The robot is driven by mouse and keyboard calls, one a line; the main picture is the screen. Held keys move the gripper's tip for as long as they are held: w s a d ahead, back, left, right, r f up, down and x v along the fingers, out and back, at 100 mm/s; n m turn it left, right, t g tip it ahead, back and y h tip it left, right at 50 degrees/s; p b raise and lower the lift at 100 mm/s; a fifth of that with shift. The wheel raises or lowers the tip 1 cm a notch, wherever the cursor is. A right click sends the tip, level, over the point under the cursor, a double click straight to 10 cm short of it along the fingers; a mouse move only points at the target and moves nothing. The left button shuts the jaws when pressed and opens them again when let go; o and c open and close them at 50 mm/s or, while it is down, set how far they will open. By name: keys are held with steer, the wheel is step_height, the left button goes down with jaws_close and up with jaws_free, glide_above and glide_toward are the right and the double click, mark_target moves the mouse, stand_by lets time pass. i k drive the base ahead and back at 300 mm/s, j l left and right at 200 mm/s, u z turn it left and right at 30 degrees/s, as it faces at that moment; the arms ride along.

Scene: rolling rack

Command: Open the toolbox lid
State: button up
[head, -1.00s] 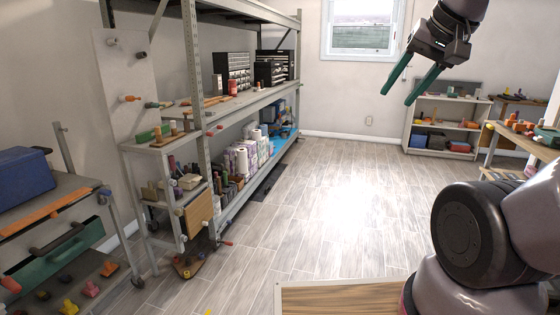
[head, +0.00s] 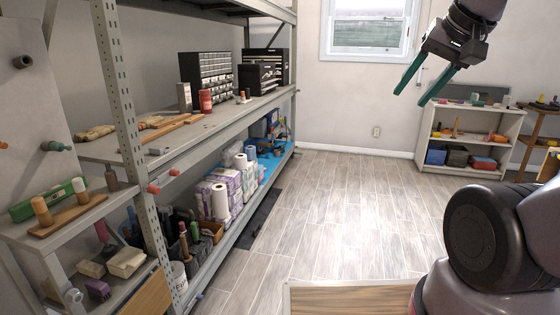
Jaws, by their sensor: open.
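My gripper (head: 413,97) is raised at the upper right, its two green fingers apart with nothing between them. It is over open floor, apart from the shelves. Black tool chests or boxes (head: 259,78) stand at the far end of the tall rack's middle shelf. I cannot tell which, if any, is the toolbox, and no lid shows clearly. Small blue (head: 436,156), dark (head: 456,157) and red (head: 482,162) boxes sit low in the white shelf unit at the back right.
The grey metal rack (head: 128,120) fills the left side, with a drawer cabinet (head: 207,80), paper rolls (head: 221,201) and tools. A wooden surface (head: 345,299) is at the bottom edge. The wood-look floor (head: 340,210) is clear between the rack and the white shelf (head: 466,124).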

mark_target(259, 66)
steer(key=i, duration=2.85)
steer(key=i+l+u, duration=0.1)
steer(key=i, duration=1.35)
steer(key=i+l+u, duration=0.2)
steer(key=i, duration=0.15)
steer(key=i+u, duration=0.2)
steer(key=i, duration=0.2)
steer(key=i+l+u, duration=0.2)
steer(key=i, duration=0.15)
